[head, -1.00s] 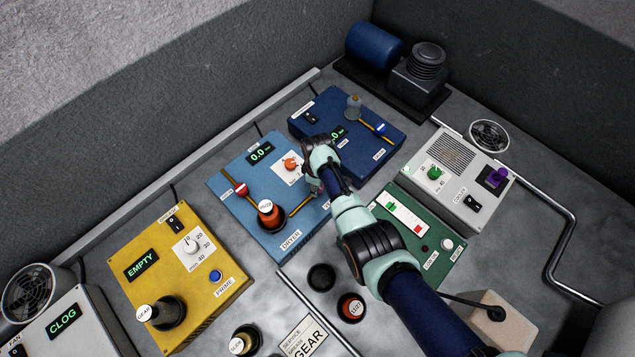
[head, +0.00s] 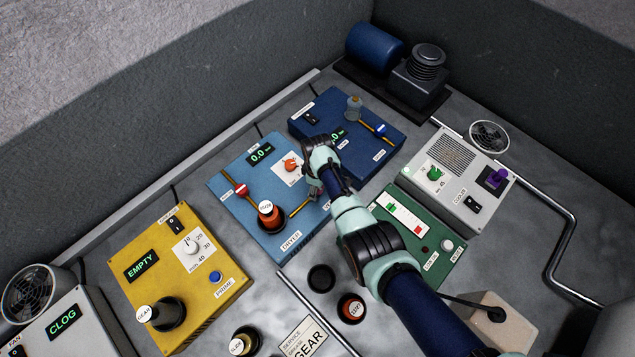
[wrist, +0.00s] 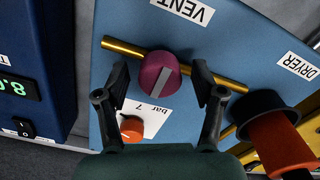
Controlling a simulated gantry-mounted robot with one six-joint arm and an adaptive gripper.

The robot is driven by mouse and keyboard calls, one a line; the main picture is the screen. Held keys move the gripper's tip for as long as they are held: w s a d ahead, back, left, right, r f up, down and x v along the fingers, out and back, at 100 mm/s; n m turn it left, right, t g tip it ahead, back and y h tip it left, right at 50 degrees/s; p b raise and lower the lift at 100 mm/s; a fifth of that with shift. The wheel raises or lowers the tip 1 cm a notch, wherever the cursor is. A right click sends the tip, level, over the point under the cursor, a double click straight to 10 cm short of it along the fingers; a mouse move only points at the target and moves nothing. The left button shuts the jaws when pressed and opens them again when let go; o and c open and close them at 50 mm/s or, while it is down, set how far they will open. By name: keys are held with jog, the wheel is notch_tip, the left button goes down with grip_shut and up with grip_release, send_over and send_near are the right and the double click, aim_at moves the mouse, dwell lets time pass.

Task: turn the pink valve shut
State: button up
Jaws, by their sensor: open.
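The pink valve (wrist: 160,74) is a round knob with a pale stripe, mounted on a brass pipe (wrist: 220,81) on the blue dryer panel (wrist: 240,45), by the VENT label (wrist: 182,10). Its stripe runs across the pipe. My gripper (wrist: 160,82) is open, with one finger on each side of the valve. A gap shows beside each finger, but I cannot tell whether they reach down to the knob's height. In the head view my gripper (head: 314,187) is over the right part of the dryer panel (head: 235,207), and my arm hides the valve.
An orange knob (wrist: 131,128) on a white dial is close to the left finger. An orange-bodied bottle (wrist: 276,143) in a black holder stands right of the gripper. In the head view a red valve (head: 242,190) is on the dryer's left, and a green panel (head: 440,249) lies right.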

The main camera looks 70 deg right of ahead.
notch_tip(320, 180, up, 12)
dwell(0.4)
dwell(0.4)
